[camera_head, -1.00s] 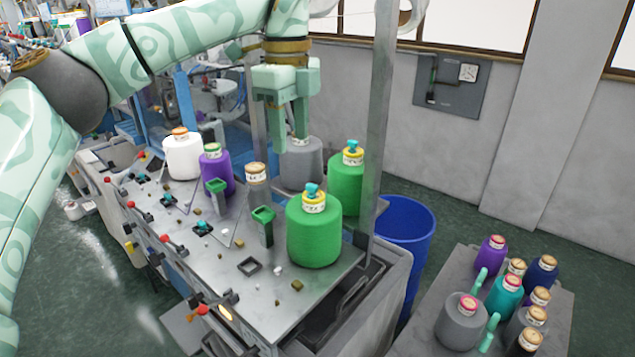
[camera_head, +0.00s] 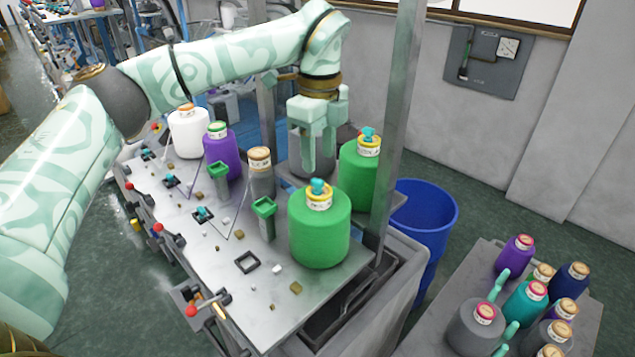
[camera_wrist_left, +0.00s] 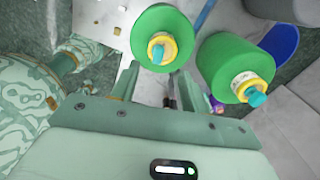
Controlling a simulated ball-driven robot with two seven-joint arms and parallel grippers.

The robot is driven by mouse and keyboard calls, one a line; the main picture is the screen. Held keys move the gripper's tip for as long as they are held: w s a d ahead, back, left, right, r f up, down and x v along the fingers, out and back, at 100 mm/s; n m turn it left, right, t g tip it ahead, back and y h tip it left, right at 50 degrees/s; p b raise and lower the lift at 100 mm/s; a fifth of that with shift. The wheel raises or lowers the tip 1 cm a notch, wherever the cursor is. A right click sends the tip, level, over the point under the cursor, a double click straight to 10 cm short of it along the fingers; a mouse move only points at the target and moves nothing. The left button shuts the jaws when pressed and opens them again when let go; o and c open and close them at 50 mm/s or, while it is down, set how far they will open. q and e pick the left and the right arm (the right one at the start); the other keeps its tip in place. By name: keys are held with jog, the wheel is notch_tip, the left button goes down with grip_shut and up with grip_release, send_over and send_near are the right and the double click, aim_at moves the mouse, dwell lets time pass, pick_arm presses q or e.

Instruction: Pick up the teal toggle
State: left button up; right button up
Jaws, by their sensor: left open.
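Two small teal pieces sit on yellow-ringed caps of green cones: one on the front cone (camera_head: 318,186), one on the rear cone (camera_head: 368,134). They also show in the left wrist view, on the left cone (camera_wrist_left: 158,54) and right cone (camera_wrist_left: 256,97). Small teal pieces on dark bases also sit on the table, including a middle one (camera_head: 202,213) and a farther one (camera_head: 171,180); I cannot tell which is the toggle. My left gripper (camera_head: 318,160) is open, pointing down above the table's back, in front of a grey cone it partly hides. My right gripper is out of view.
The metal table (camera_head: 215,260) carries a purple cone (camera_head: 221,155), a white cone (camera_head: 188,135) and green square-topped posts (camera_head: 265,222). A grey upright post (camera_head: 396,130) stands beside the rear green cone. A blue bin (camera_head: 425,210) and a cart of cones are right.

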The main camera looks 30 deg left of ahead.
aim_at(317, 180)
pick_arm(q)
jog(key=shift+f, duration=0.7)
jog(key=f+p, duration=0.1)
jog(key=f, duration=0.1)
jog(key=f+p, duration=0.1)
jog(key=f, duration=0.1)
jog(key=shift+s+a+f, duration=0.15)
jog(key=shift+s+f, duration=0.05)
jog(key=shift+f, duration=0.05)
jog(key=shift+w+f, duration=0.1)
jog(key=shift+f, duration=0.1)
jog(key=c, duration=0.9)
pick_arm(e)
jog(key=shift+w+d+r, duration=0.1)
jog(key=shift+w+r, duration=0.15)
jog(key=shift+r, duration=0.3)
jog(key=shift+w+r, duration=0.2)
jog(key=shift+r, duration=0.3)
